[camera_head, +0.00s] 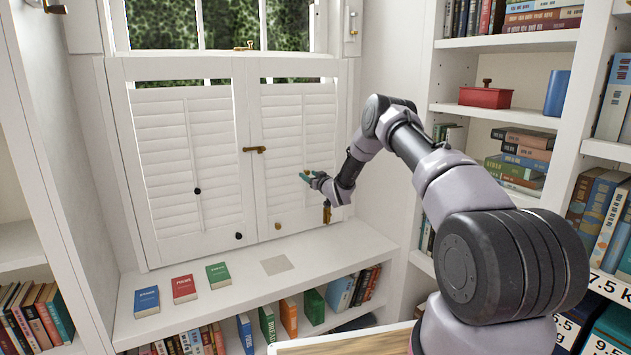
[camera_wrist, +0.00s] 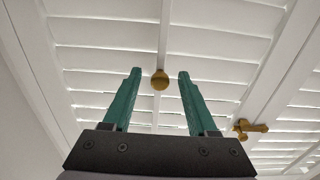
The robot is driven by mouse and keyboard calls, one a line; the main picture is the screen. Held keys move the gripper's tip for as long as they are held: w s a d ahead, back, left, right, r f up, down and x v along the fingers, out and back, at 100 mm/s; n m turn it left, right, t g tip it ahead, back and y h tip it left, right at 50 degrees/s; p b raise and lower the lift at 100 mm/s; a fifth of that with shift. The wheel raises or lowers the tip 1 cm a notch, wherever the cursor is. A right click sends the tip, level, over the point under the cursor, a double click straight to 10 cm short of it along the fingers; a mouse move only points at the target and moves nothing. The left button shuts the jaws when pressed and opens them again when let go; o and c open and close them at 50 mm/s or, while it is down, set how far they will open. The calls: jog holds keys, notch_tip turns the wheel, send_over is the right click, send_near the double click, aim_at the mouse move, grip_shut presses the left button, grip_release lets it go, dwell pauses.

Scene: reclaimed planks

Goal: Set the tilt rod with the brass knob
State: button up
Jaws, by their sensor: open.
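The brass knob (camera_wrist: 160,80) sits on the white tilt rod (camera_wrist: 164,35) of the right shutter panel (camera_head: 280,115). In the wrist view it lies between my two green fingertips. My gripper (camera_head: 305,177) is open in front of this panel, with the fingers pointing at the slats. It also shows in the wrist view (camera_wrist: 160,73), with a clear gap on each side of the knob. I cannot tell how far the fingertips reach past the knob. In the head view the fingers largely cover it. The left shutter panel (camera_head: 160,130) has its own rod with a dark knob (camera_head: 197,191).
A brass latch (camera_head: 254,149) sticks out where the panels meet; it also shows in the wrist view (camera_wrist: 250,128). Small pulls sit low on both panels. Blue (camera_head: 146,301), red (camera_head: 184,288) and green (camera_head: 218,275) books lie on the sill. Bookshelves (camera_head: 505,42) stand right.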

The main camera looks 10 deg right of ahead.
jog(key=v, duration=0.9)
jog(key=s+d+r+m+g+h, duration=0.15)
jog(key=s+r, duration=0.35)
jog(key=r, duration=0.7)
jog(key=s+d+r+m+g+h, duration=0.1)
jog(key=s+d+r+g+h, duration=0.2)
jog(key=r, duration=0.8)
jog(key=s+r+m, duration=0.1)
jog(key=s+r, duration=0.5)
jog(key=s, duration=0.4)
jog(key=s+a+r+m+g, duration=0.1)
jog(key=s+m+g, duration=0.1)
jog(key=s, duration=1.6)
jog(key=s+a+r+m+g+y, duration=0.1)
jog(key=s+r+m+g, duration=0.1)
jog(key=s, duration=1.7)
jog(key=shift+s+g, duration=0.25)
jog(key=shift+g, duration=0.6)
